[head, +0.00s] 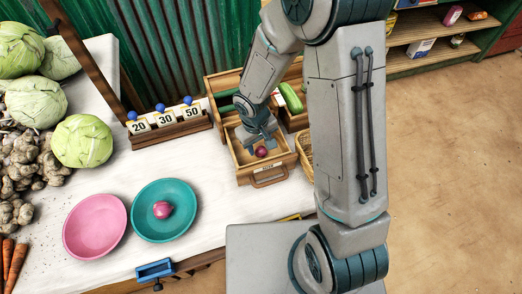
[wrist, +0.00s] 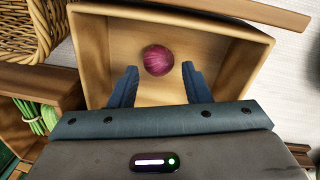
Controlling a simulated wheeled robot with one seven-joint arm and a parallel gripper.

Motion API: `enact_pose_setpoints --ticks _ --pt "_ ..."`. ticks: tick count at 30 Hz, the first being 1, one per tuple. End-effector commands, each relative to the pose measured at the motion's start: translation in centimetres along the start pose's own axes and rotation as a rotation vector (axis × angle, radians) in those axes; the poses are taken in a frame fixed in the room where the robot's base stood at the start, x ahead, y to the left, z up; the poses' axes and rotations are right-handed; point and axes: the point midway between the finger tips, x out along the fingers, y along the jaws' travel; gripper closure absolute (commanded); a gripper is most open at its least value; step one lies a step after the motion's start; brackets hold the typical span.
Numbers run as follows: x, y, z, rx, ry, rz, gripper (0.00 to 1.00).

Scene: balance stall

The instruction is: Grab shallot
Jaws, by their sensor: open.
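A purple-red shallot (wrist: 158,60) lies in a wooden drawer or box (wrist: 92,45) in the wrist view. It also shows in the head view (head: 261,152), inside the wooden box (head: 272,176) at the table's right part. My gripper (wrist: 160,84) is open, with one finger at each side just short of the shallot. In the head view my gripper (head: 256,148) reaches down into the box at the shallot. Another pinkish round shallot-like item (head: 162,210) lies in the teal plate (head: 180,229).
A pink plate (head: 94,226) is empty beside the teal one. Price cards (head: 165,119) stand behind on a wooden holder. Cabbages (head: 82,141) and carrots (head: 14,262) lie at left. A wicker basket (wrist: 30,28) and a crate of green vegetables (wrist: 36,115) adjoin the box.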

Motion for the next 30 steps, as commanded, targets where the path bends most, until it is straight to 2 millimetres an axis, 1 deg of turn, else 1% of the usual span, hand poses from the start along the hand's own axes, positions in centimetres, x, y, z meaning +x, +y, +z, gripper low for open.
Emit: enact_pose_setpoints --ticks 3,6,9,16,19,20,23,24,30 --pt "1.7 0.0 -0.1 -0.001 -0.003 0.000 0.57" --pt "2.7 0.1 -0.2 0.000 -0.001 0.000 0.57" --pt "3.1 0.1 -0.2 0.001 0.001 0.000 0.57" --pt "3.1 0.1 -0.2 0.001 0.002 0.000 0.57" --pt "3.1 0.1 -0.2 0.001 0.001 0.000 0.84" --pt "3.1 0.1 -0.2 0.001 0.001 0.000 0.90" --pt "3.1 0.1 -0.2 0.001 0.001 0.000 0.90" --pt "3.1 0.1 -0.2 0.001 0.001 0.000 0.93" --pt "3.1 0.1 -0.2 0.001 0.001 0.000 0.94"
